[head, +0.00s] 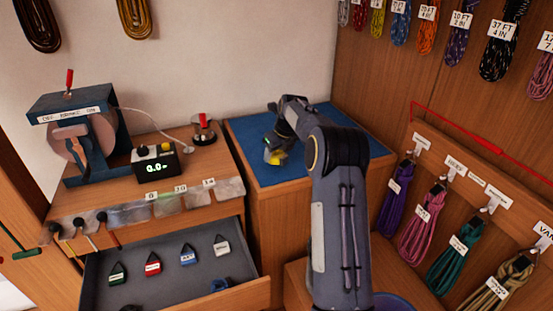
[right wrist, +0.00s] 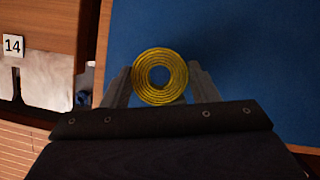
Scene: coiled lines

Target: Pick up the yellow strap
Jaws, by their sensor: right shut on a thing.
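The yellow strap (right wrist: 160,77) is a flat round coil with an open centre. My right gripper (right wrist: 160,84) is shut on it, one finger at each side of the coil, in the right wrist view. In the head view the yellow strap (head: 275,157) shows as a small yellow patch at my right gripper (head: 272,153), over the blue mat (head: 252,125). Whether the coil touches the mat or is held above it, I cannot tell. My left gripper is not in view.
A blue winding machine (head: 72,110) and a small black display box (head: 155,160) stand on the wooden bench at left. An open drawer (head: 120,262) below holds several tagged pieces. Coiled cords hang along the right wall. The rest of the blue mat is bare.

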